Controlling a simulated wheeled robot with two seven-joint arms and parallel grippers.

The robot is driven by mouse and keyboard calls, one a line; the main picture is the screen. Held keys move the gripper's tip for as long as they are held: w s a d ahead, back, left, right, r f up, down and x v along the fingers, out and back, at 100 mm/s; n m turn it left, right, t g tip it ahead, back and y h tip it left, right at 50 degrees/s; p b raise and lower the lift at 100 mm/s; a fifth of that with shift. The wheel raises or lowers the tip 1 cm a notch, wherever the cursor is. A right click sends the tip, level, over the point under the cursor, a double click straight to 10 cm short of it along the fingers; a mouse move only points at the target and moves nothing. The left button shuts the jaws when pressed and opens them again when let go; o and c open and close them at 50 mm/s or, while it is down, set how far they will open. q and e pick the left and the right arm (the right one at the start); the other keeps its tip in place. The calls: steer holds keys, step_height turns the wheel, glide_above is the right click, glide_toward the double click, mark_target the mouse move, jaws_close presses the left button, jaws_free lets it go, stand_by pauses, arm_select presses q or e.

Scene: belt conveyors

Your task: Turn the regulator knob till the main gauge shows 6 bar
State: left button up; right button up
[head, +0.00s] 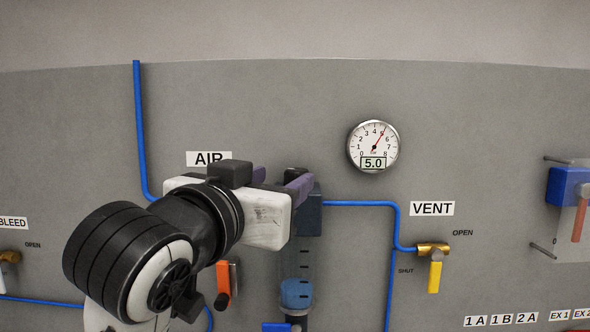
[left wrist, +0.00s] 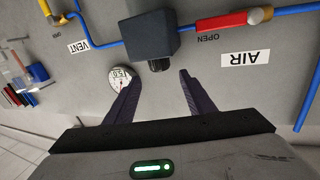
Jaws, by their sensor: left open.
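The main gauge (head: 374,146) is a round white dial on the panel; its digital window reads 5.0 and its red needle points near 5. The regulator is a dark blue block (head: 312,215) on the blue pipe line, partly hidden by my left gripper. Its black knob (left wrist: 159,65) sticks out of the block (left wrist: 150,38) in the left wrist view. My left gripper (left wrist: 159,78) is open, its purple fingers spread to either side of the knob's line, with no visible contact. In the head view my left gripper (head: 288,180) covers much of the knob. My right gripper is not seen.
A yellow-handled VENT valve (head: 435,270) is right of the regulator. An orange-red lever (head: 224,284) is below the AIR label (head: 207,158), close to my left arm. A clear bowl with blue content (head: 296,292) hangs under the regulator. Panel around the gauge is free.

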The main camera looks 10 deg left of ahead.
mark_target(292, 173)
arm_select(q)
steer(key=w, duration=0.5)
steer(key=shift+d+f+p, duration=0.1)
steer(key=shift+d+p, duration=0.15)
steer(key=shift+p, duration=0.05)
steer(key=shift+w+d, duration=0.1)
steer(key=shift+w, duration=0.7)
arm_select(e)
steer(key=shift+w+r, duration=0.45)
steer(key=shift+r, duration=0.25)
arm_select(q)
steer(key=shift+c, duration=0.4)
steer(key=c, duration=1)
steer(key=shift+m+h, duration=0.4)
steer(key=shift+h, duration=0.3)
